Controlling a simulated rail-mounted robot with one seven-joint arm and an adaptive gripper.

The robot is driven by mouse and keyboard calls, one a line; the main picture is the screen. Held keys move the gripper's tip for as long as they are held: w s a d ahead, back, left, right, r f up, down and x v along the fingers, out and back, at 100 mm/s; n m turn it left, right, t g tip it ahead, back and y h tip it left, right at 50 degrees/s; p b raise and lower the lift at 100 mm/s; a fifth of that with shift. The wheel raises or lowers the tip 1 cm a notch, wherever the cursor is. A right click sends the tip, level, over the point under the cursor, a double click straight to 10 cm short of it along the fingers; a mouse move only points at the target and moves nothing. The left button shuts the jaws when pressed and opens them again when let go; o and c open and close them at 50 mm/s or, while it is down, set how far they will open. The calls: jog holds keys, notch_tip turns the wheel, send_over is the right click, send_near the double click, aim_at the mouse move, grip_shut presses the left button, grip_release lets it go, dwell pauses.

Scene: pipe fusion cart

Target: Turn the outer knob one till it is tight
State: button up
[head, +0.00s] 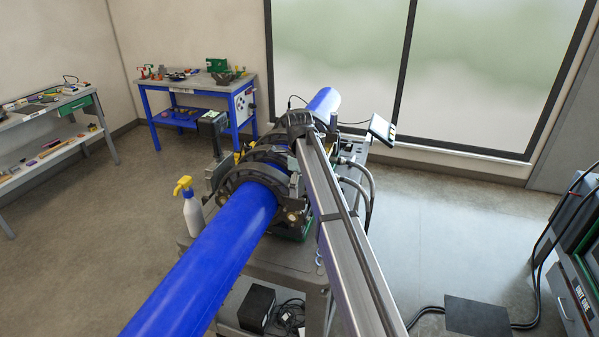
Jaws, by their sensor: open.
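A long blue pipe (215,245) runs from the bottom left up to the cart and lies in dark ring clamps (243,172). Its far part (323,104) shows beyond the clamps. A small round brownish part (291,217) sits low at the right of the nearest clamp; it may be a clamp knob, but I cannot tell whether it is outer knob one or how tight it is. A long grey beam with a dark end crosses in front of the right side of the clamps and hides part of them. I cannot make out my gripper.
A white spray bottle (192,210) with a yellow head stands on the cart (262,262) left of the pipe. Hoses (366,185) and a tilted screen (382,129) are at the right. Benches stand at the left and back. A cabinet (580,285) is at far right.

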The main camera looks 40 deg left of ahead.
jog(key=shift+r+p, duration=0.85)
jog(key=shift+r, duration=2.1)
jog(key=shift+f, duration=0.1)
jog(key=c, duration=1)
jog(key=b, duration=0.3)
jog(key=shift+f+b, duration=0.3)
jog(key=shift+f, duration=0.1)
jog(key=shift+b, duration=0.9)
jog(key=shift+f, duration=0.15)
jog(key=shift+f+b, duration=1.15)
jog(key=shift+f, duration=1.5)
